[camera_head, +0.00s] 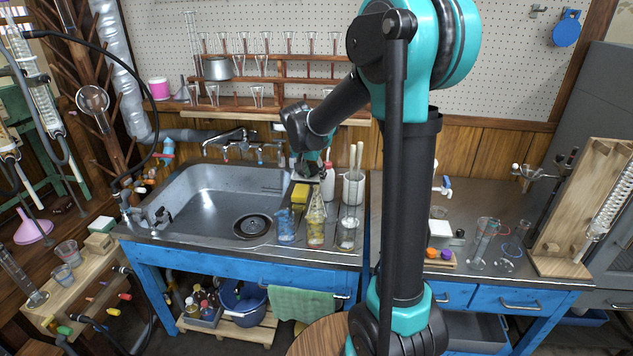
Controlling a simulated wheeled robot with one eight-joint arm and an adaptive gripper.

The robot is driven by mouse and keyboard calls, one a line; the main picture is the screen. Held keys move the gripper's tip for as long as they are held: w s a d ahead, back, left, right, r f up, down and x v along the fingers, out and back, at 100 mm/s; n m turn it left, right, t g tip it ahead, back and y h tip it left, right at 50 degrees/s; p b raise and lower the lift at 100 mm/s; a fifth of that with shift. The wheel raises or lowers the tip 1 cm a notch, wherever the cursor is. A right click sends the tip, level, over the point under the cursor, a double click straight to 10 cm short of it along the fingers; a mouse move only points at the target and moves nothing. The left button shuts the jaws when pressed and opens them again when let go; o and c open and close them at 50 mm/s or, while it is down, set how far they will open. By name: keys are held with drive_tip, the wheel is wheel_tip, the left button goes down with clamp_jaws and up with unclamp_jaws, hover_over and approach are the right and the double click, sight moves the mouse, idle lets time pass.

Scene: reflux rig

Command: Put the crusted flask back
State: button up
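A conical glass flask (316,230) with a yellowish-brown crust stands upright at the front edge of the counter, right of the sink. Its narrow neck points up toward my gripper (316,172). My gripper hangs down at or just above the top of this neck. It is small and dark here, so I cannot tell whether its fingers touch the glass or are open or shut.
A yellow sponge (299,195), a white-and-red bottle (328,182) and a brush holder (353,189) crowd behind. The sink (215,200) is empty.

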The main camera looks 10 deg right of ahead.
drive_tip(key=s+d+f+n+y, duration=0.1)
drive_tip(key=s+f+n, duration=0.1)
drive_tip(key=s, duration=0.7)
drive_tip(key=s+d+f+n+y, duration=0.1)
drive_tip(key=s+f, duration=0.3)
drive_tip(key=s, duration=0.6)
drive_tip(key=s+d+f+n, duration=0.3)
drive_tip(key=s+n, duration=0.1)
drive_tip(key=s, duration=0.6)
drive_tip(key=shift+d+f+y, duration=0.2)
drive_tip(key=shift+y, duration=0.2)
